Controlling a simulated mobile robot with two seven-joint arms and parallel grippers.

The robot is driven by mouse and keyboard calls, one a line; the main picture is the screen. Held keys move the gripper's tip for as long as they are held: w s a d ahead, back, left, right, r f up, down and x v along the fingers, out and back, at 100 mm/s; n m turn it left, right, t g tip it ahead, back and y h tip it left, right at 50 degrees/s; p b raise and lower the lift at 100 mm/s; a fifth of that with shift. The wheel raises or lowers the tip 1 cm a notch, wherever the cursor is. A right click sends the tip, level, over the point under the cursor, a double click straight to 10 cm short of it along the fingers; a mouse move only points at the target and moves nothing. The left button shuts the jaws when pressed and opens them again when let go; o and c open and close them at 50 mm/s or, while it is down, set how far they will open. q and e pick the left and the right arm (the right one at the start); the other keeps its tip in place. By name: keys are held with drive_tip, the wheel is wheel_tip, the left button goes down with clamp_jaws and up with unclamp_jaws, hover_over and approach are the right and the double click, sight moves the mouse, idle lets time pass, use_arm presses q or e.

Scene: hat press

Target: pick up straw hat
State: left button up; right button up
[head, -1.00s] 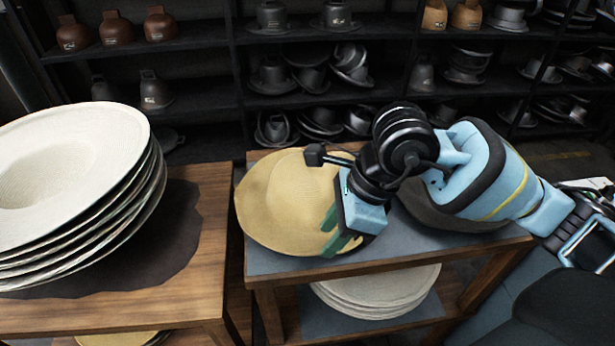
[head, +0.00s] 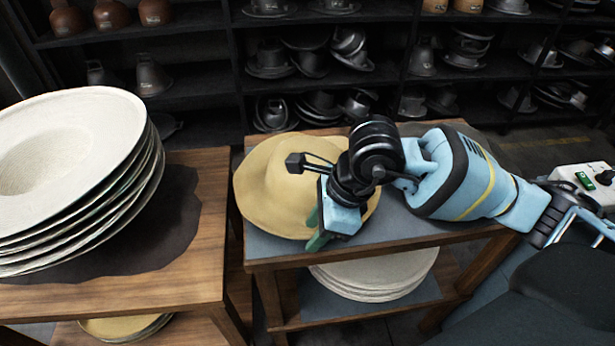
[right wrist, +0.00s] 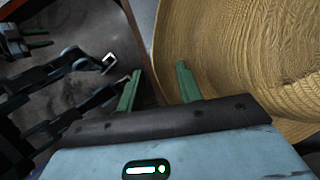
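The straw hat (head: 262,190) is tan with a wide brim and lies on the blue-grey top of the small wooden table, left of centre in the head view. My right gripper (head: 315,230) is at its front right brim, with green fingers apart and nothing held. In the right wrist view the hat (right wrist: 235,60) fills the right side. Its brim edge passes between the open fingers (right wrist: 158,78) in the picture; I cannot tell whether they touch it. Two small green bars at the far left may be my left gripper (right wrist: 38,38); its opening is unclear.
A stack of white hats (head: 75,185) stands on the left wooden table (head: 195,270). More pale hats (head: 375,275) lie on the small table's lower shelf. Dark shelves (head: 215,70) with metal hat forms stand behind. A white control box (head: 585,180) is at the right.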

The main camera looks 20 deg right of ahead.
drive_tip(key=shift+x, duration=1.05)
clamp_jaws()
drive_tip(key=shift+r, duration=0.15)
